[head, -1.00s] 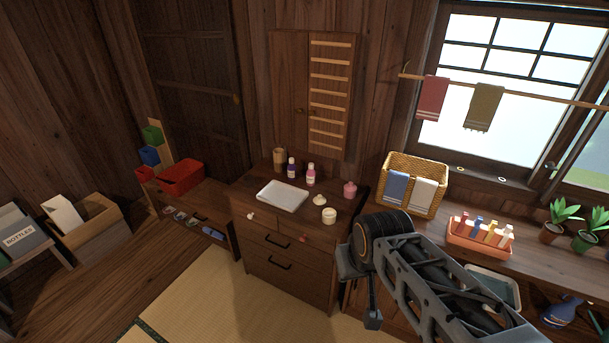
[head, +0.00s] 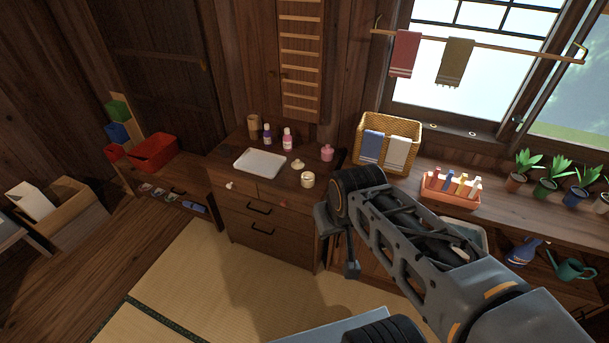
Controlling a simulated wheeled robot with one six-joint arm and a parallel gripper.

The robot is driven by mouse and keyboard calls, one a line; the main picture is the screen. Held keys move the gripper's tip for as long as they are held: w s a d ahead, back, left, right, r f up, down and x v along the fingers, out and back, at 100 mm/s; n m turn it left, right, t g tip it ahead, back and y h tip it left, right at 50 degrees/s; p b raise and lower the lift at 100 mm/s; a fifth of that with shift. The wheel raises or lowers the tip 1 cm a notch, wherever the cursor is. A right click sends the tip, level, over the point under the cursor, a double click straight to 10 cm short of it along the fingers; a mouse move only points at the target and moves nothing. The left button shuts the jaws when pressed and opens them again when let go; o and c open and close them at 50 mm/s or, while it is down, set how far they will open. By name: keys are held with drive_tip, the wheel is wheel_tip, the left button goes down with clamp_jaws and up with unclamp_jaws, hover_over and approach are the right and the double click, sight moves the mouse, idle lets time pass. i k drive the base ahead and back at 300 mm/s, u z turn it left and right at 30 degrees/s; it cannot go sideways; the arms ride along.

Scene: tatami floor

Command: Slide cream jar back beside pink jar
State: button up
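The cream jar (head: 307,180) stands open on the front right part of the dark wooden dresser top. A cream-coloured lid (head: 297,164) lies just behind it. The pink jar (head: 327,153) stands farther back, near the right edge of the top, apart from the cream jar. My gripper (head: 352,270) hangs to the right of the dresser front, below the level of the top. It touches neither jar. Its fingers are small and seen edge-on, so their opening does not show.
A white tray (head: 260,163), a purple bottle (head: 267,134), a pink bottle (head: 287,138) and a wooden cup (head: 253,123) share the top. A wicker basket with towels (head: 413,128) and an orange bottle caddy (head: 450,197) stand right. Tatami floor (head: 190,285) is open in front.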

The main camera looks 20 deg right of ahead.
sight(307, 178)
drive_tip(key=k, duration=0.6)
drive_tip(key=z, duration=0.45)
drive_tip(key=i, duration=0.7)
drive_tip(key=u, duration=0.4)
drive_tip(key=i, duration=0.85)
drive_tip(key=u, duration=0.85)
